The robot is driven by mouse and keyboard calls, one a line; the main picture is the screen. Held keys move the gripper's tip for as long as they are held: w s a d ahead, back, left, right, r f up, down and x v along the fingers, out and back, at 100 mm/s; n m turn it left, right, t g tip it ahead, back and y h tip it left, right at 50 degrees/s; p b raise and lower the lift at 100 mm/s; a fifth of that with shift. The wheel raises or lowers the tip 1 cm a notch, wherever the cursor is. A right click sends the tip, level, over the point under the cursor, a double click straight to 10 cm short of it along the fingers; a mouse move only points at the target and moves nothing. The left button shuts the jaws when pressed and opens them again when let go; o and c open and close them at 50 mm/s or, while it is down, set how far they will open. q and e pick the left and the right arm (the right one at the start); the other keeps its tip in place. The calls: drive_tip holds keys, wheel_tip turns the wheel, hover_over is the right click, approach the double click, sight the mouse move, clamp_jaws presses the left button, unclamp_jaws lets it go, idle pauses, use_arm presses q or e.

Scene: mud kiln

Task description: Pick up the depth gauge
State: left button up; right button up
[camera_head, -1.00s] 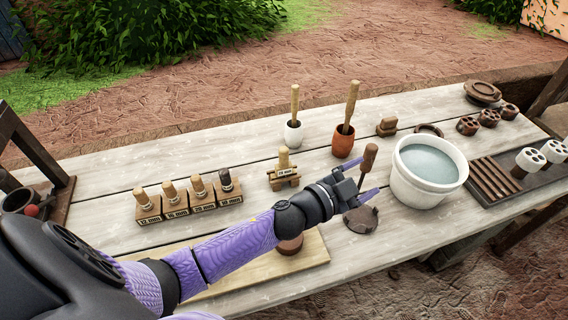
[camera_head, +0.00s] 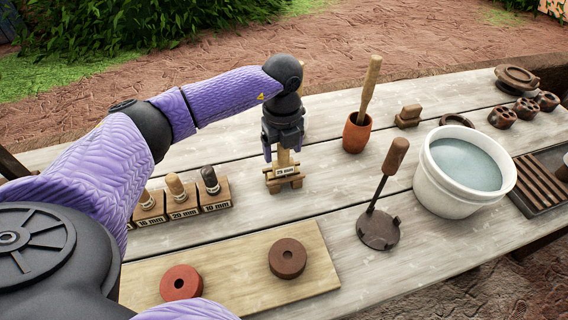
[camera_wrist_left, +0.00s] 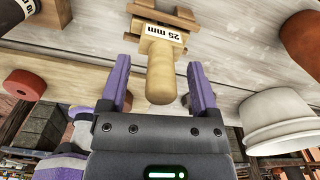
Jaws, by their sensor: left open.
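A pale wooden peg with a rounded handle, labelled 25 mm (camera_head: 285,171), stands upright in a small wooden cradle (camera_head: 272,187); it is likely the depth gauge. My left gripper (camera_head: 282,154) is directly above it, pointing down, and partly hides its handle. In the left wrist view, the handle (camera_wrist_left: 160,72) lies between the two open purple fingers of the left gripper (camera_wrist_left: 156,62), with visible gaps on both sides. My right gripper is not in view.
Labelled wooden blocks with pegs (camera_head: 182,203) stand left of the cradle. An orange pot (camera_head: 356,134) with a pestle is at the right. A handled round tool (camera_head: 378,228) and a white bucket (camera_head: 435,188) stand farther right. A board (camera_head: 235,262) with two discs lies in front.

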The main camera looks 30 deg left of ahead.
use_arm(q)
wheel_tip(320, 180, down, 2)
drive_tip(key=shift+r, duration=0.1)
drive_tip(key=shift+c, duration=0.9)
clamp_jaws()
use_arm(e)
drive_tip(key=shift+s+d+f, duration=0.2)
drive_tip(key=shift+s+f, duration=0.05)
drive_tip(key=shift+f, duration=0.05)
use_arm(q)
wheel_tip(320, 180, up, 10)
drive_tip(key=p, duration=0.3)
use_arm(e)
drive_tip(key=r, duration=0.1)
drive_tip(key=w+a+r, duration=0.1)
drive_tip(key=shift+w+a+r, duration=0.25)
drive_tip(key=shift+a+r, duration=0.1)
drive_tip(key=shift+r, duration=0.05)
